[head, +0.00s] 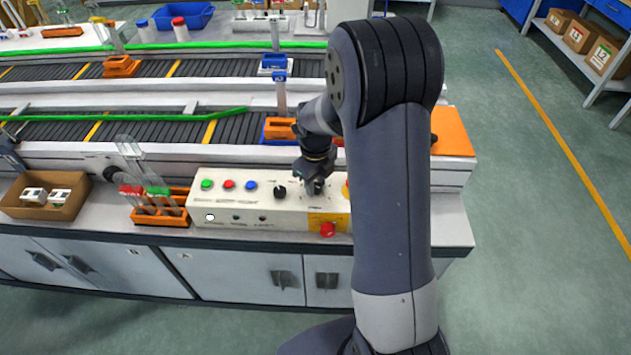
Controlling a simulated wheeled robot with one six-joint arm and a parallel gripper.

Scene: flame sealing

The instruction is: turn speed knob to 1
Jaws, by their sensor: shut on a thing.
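The cream control panel (236,211) stands on the bench front, with a black knob (280,191) in full view on its upper face. My gripper (316,187) points down at the panel just right of that knob. It is shut on a second dark knob, taken to be the speed knob, which the jaws mostly hide. The knob's pointer and scale numbers are too small and covered to read.
Green, red and blue buttons (228,184) lie left of the knobs. A red emergency button (328,229) on yellow sits at the panel's front right. An orange rack (172,217) with glass tubes stands left. Conveyors (150,130) run behind.

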